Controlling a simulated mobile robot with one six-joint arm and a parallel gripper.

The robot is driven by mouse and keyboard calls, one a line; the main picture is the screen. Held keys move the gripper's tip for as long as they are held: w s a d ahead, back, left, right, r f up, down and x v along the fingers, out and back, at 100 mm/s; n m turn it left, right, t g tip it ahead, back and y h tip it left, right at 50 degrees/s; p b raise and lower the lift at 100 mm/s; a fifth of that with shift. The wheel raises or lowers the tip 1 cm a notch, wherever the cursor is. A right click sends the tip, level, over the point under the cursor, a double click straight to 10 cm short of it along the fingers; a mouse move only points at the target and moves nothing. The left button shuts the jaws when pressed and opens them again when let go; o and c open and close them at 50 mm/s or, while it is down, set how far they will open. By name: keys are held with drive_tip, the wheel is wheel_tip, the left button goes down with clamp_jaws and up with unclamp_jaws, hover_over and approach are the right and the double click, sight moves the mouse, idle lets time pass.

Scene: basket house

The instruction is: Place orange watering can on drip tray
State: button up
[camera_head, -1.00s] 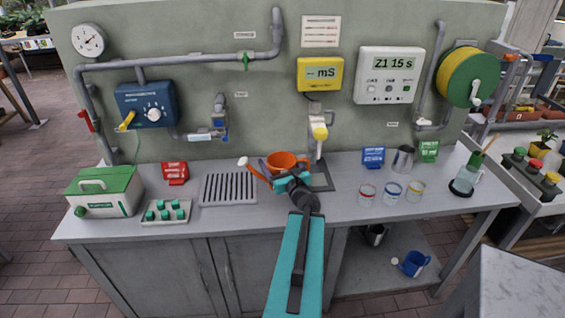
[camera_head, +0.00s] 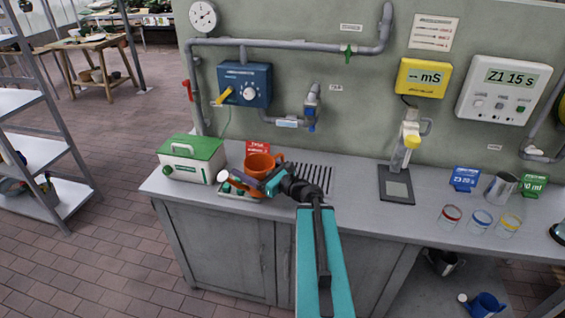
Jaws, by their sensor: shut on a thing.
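The orange watering can (camera_head: 258,162) is held in my gripper (camera_head: 268,184), which is shut on it. Its spout with a pale tip (camera_head: 226,176) points left. In this view the can covers part of the small tray with green pieces (camera_head: 240,194) and part of the red card; its height above the bench is hard to judge. The slatted grey drip tray (camera_head: 318,178) lies on the bench to the right of the can, below the grey tap pipe. My gripper and arm hide part of its front left.
A green-lidded box (camera_head: 192,158) stands at the bench's left end. A red card (camera_head: 258,147) is behind the can. A dark square plate (camera_head: 397,190) lies right of the drip tray. Glass cups (camera_head: 480,221) stand farther right. A shelf rack (camera_head: 35,150) is at far left.

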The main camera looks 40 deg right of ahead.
drive_tip(key=w+a+f+n+g+y+b, duration=0.1)
drive_tip(key=a+n+g+y, duration=0.2)
drive_tip(key=a, duration=1.2)
drive_tip(key=a+f+n+g+y+b, duration=0.1)
drive_tip(key=a+n+g+y, duration=0.3)
drive_tip(key=a, duration=1.1)
drive_tip(key=n+y, duration=0.1)
drive_tip(key=y, duration=0.2)
drive_tip(key=shift+w+y, duration=0.4)
drive_tip(key=shift+a, duration=0.1)
